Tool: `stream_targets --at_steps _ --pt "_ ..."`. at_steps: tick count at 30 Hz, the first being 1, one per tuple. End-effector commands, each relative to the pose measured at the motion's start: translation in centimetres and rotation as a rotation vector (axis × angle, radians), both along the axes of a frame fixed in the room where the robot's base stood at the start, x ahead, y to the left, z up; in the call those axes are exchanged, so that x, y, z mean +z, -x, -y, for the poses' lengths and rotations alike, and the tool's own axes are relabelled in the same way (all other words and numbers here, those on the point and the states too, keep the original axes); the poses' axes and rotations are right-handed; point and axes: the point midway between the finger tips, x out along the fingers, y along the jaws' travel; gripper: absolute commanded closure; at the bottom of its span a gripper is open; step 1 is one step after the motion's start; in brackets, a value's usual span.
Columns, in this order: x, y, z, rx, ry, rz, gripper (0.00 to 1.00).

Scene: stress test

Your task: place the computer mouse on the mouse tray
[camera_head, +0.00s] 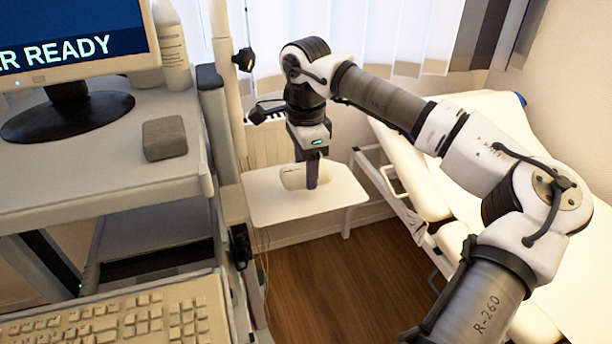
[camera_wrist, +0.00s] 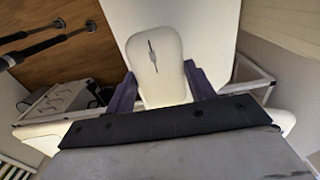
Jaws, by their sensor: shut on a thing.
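The computer mouse (camera_wrist: 158,68) is pale cream with a dark scroll slot. My gripper (camera_wrist: 160,88) is shut on it, one purple finger on each side, in the wrist view. In the head view my gripper (camera_head: 311,180) points down over the mouse tray, and part of the mouse (camera_head: 292,178) shows beside the finger. The mouse tray (camera_head: 268,208) is a flat white plate fixed to the right side of the cart; it also fills the area behind the mouse in the wrist view (camera_wrist: 200,30). I cannot tell whether the mouse touches the tray.
A grey block (camera_head: 165,138) sits on the cart top (camera_head: 110,170) near the monitor (camera_head: 75,40). A keyboard (camera_head: 130,318) lies at the lower left. A white bed (camera_head: 440,130) stands right of the tray. A cart post (camera_head: 222,90) rises left of my gripper.

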Motion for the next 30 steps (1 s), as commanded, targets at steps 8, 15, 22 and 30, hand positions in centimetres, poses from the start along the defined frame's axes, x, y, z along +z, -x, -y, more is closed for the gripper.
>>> stream_targets --at_steps 8,15,22,30 --pt "-3.3 0.0 0.0 0.0 -0.001 0.0 0.7" --pt "-3.4 0.0 0.0 0.0 0.0 0.0 0.7" --pt "-3.6 0.0 0.0 0.0 0.0 -0.001 0.28" --pt "-3.6 0.0 0.0 0.0 0.0 -0.001 0.24"
